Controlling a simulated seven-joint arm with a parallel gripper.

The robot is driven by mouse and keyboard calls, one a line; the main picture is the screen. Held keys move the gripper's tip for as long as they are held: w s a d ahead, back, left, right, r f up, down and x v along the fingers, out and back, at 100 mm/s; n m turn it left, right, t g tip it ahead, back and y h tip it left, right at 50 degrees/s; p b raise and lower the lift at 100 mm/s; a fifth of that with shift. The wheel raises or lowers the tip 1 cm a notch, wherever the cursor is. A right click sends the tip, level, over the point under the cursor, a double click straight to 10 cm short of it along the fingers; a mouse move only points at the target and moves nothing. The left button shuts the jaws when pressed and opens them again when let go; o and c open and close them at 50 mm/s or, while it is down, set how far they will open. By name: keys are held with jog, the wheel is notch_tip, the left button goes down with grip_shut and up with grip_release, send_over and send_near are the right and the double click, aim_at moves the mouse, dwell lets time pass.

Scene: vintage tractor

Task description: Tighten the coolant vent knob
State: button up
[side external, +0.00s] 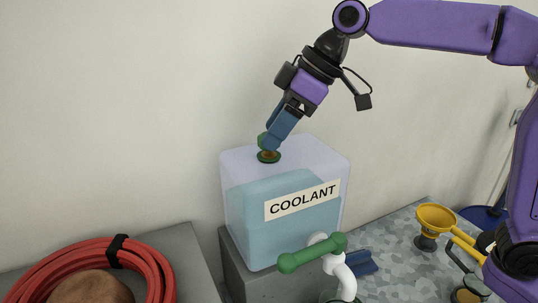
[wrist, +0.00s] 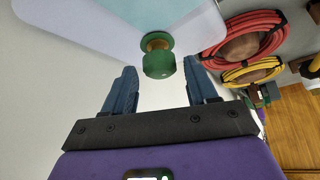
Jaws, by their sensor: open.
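The coolant tank (side external: 232,190) is a translucent box with blue liquid and a COOLANT label, standing on a grey block. The green vent knob (side external: 262,141) sits on a brassy stem and green base on the tank's top, toward the left. In the wrist view the green knob (wrist: 158,65) shows ahead of the fingertips, roughly midway between them. My gripper (side external: 269,143) is tilted down at the knob, and its fingers partly hide the knob in the side view. In the wrist view my gripper (wrist: 162,76) has its two blue fingers apart, with a gap on each side of the knob.
A white pipe with a green handle (side external: 312,253) stands in front of the tank. A coiled red hose (side external: 130,262) lies at the lower left. A yellow funnel (side external: 436,218) and a blue part (side external: 361,263) are on the grey mottled surface at right. A wall stands behind the tank.

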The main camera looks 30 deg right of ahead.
jog(key=shift+v, duration=2.05)
jog(key=shift+s+f, duration=0.1)
jog(key=shift+s, duration=0.1)
jog(key=s+d+f+g+h, duration=0.1)
jog(key=s+d+f+h, duration=0.1)
jog(key=s+d+f, duration=0.9)
jog(key=s+d+f+g+h, duration=0.2)
jog(key=s+d+f+h, duration=0.1)
jog(key=s+d+f, duration=0.8)
jog(key=s, duration=0.5)
jog(key=shift+f+n, duration=0.2)
jog(key=shift+n, duration=0.2)
